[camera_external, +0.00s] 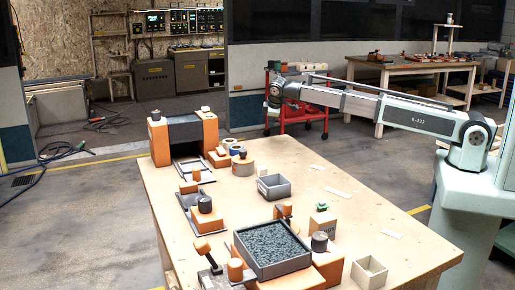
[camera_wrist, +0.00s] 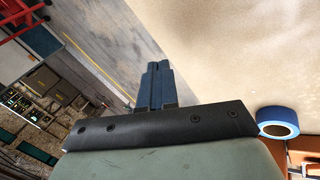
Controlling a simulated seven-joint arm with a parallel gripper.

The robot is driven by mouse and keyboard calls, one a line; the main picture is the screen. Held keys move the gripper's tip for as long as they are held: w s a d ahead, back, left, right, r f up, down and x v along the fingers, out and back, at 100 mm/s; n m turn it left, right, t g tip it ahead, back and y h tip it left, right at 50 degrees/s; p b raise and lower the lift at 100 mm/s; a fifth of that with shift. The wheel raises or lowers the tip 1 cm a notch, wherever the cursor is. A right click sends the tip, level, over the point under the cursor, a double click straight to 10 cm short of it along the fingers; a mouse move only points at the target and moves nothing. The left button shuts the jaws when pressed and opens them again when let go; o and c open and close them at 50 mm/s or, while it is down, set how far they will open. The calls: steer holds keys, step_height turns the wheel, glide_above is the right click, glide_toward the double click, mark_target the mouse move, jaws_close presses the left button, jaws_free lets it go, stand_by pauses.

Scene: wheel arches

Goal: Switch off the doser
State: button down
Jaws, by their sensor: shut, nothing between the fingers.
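No part is labelled as the doser, so I cannot tell which one it is. An orange station at the table front holds a square tray of grey-green granules (camera_external: 238,252), with a dark round knob (camera_external: 319,241) at its right and an orange-tipped lever (camera_external: 203,246) at its left. A small box with a green top piece (camera_external: 322,207) stands behind the knob.
The pale table (camera_external: 360,215) has free room on its right. A blue roll (camera_wrist: 277,122) shows in the wrist view. A red cart (camera_external: 300,112) stands behind the table.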

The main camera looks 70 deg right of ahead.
steer(key=w+a+r+n+y, duration=0.1)
steer(key=w+a+r, duration=0.25)
steer(key=a, duration=0.45)
steer(key=w+a+r+n+y, duration=0.1)
steer(key=w+a+r+n, duration=0.2)
steer(key=a, duration=0.5)
step_height(320, 180, up, 7)
steer(key=n+g+y, duration=0.1)
steer(key=n, duration=0.1)
glide_above(221, 148)
steer(key=s+a, duration=0.2)
steer(key=a, duration=0.1)
steer(key=shift+s+d+f, duration=0.15)
steer(key=shift+f, duration=0.05)
steer(key=x, duration=1.4)
steer(key=shift+s+f, duration=0.1)
steer(key=shift+s, duration=0.05)
steer(key=shift+d+f, duration=0.1)
steer(key=shift+f, duration=0.2)
